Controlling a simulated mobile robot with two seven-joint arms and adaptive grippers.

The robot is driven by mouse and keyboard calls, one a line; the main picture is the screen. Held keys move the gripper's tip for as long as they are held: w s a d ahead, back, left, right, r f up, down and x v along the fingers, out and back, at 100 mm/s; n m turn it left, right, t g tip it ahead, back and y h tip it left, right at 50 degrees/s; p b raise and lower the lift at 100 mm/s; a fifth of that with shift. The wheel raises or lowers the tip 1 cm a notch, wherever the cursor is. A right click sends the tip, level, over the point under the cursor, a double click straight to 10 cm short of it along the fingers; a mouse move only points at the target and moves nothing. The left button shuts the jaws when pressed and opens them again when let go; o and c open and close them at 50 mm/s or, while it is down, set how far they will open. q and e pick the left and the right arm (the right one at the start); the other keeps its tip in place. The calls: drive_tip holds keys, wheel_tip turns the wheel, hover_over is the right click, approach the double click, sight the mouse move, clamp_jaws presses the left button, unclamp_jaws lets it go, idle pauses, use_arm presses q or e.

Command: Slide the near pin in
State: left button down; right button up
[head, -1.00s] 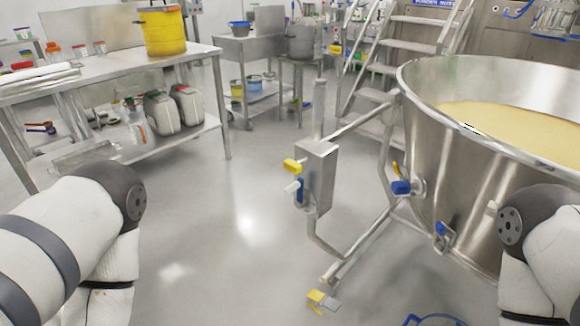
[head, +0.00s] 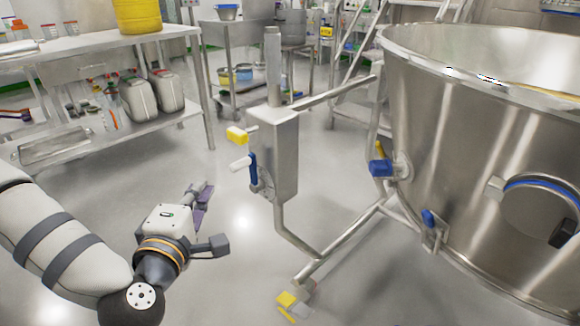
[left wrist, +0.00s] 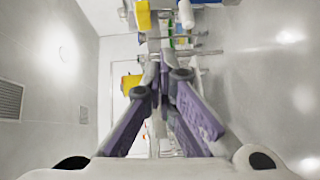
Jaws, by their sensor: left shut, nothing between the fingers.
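A large steel bowl (head: 445,140) stands on a tubular frame at the right. Its side carries a blue-ended pin or knob (head: 380,168) and, lower and nearer, another blue-ended fitting (head: 430,218); I cannot tell which is the near pin. My right gripper is out of view.
A steel bench (head: 95,42) with a lower shelf holding white canisters (head: 138,100) stands at the left. Sloping tubes (head: 340,248) join box and bowl. The floor left of the box is open.

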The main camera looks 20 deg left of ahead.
sight(233, 135)
use_arm(q)
drive_tip(key=w+a+r+n+y, duration=0.1)
drive_tip(key=w+a+r, duration=0.1)
drive_tip(key=w, duration=1.1)
drive_tip(key=shift+a+b, duration=0.3)
drive_tip(key=shift+a, duration=0.55)
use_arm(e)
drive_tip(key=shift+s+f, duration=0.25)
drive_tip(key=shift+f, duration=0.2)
use_arm(q)
drive_tip(key=shift+w, duration=0.1)
drive_tip(key=w, duration=0.1)
drive_tip(key=w+d, duration=0.1)
drive_tip(key=shift+w+d+f+b, duration=0.1)
drive_tip(key=shift+w+b, duration=0.25)
drive_tip(key=shift+r, duration=0.2)
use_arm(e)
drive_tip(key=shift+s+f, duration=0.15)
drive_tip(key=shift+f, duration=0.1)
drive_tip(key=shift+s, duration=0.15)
